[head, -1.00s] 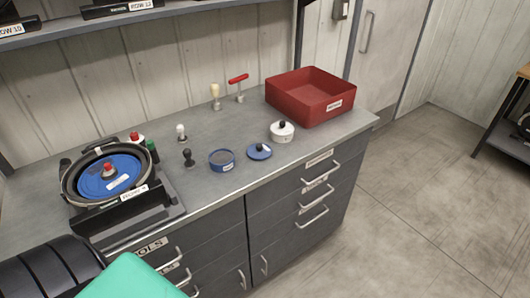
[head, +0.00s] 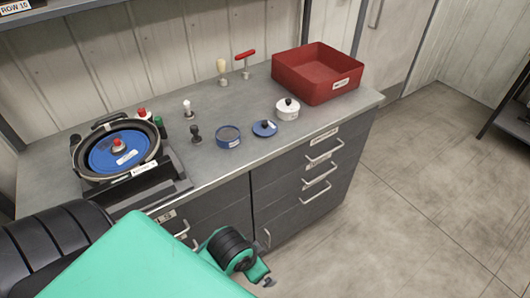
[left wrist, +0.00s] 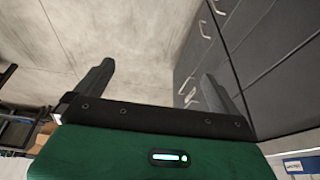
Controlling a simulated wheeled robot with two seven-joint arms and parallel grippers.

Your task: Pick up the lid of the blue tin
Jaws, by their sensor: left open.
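The blue lid (head: 265,128) with a small dark knob lies flat on the grey bench top. It is just right of the blue tin (head: 228,138), which stands uncovered with its dark inside showing. My left arm reaches in from the bottom left of the head view, its end low in front of the drawers and below the bench top. In the left wrist view my left gripper (left wrist: 155,88) is open and empty, its two fingers wide apart before floor and drawer fronts. The lid and tin are not in that view. My right gripper is not in view.
A white lidded tin (head: 287,109) stands right of the lid, with a red bin (head: 318,75) behind it. A seed meter with a blue disc (head: 118,152) is on the left. Small knobbed tools stand behind. Drawer handles (head: 318,178) stick out below the bench edge.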

